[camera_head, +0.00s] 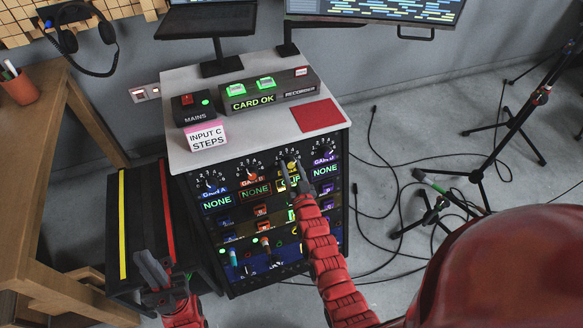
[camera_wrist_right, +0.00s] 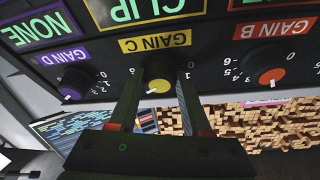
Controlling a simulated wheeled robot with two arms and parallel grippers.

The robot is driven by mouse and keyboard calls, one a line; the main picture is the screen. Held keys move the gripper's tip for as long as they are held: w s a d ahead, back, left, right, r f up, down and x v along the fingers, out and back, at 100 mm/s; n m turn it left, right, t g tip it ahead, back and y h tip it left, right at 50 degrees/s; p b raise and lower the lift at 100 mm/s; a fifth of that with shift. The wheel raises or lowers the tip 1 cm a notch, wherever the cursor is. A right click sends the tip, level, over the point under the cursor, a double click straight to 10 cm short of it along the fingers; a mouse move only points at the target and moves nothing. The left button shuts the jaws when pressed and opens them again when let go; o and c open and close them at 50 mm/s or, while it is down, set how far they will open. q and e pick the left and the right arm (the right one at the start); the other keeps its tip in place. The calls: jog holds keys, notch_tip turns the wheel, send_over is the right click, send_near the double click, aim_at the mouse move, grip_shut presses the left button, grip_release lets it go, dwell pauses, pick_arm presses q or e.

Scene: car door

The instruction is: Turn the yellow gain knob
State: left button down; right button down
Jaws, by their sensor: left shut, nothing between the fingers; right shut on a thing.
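The yellow gain knob (camera_wrist_right: 158,80), labelled GAIN C, is on the front of the rack (camera_head: 335,205). In the right wrist view, which is upside down, its white pointer mark shows. My right gripper (camera_head: 299,176) is shut on the knob, one finger on each side. In the head view the gripper hides most of the knob. The display by GAIN C reads CLIP (camera_wrist_right: 143,10). My left gripper (camera_head: 150,264) is shut and empty, in front of the rack's left side, apart from the panel.
Beside the yellow knob are an orange GAIN B knob (camera_wrist_right: 270,77) and a purple GAIN D knob (camera_wrist_right: 76,84); their displays read NONE. A wooden desk (camera_head: 60,170) stands at left. Cables (camera_head: 385,165) and stands are on the floor at right.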

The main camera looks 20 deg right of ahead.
jog(key=shift+f+n+y+b, duration=0.15)
jog(key=shift+n+y+b, duration=0.6)
jog(key=shift+n, duration=0.65)
jog(key=shift+d+n+y+b, duration=0.15)
jog(key=shift+n+y+b, duration=0.55)
jog(key=shift+n, duration=1.6)
jog(key=shift+c, duration=1.8)
grip_release()
jog(key=shift+s, duration=0.1)
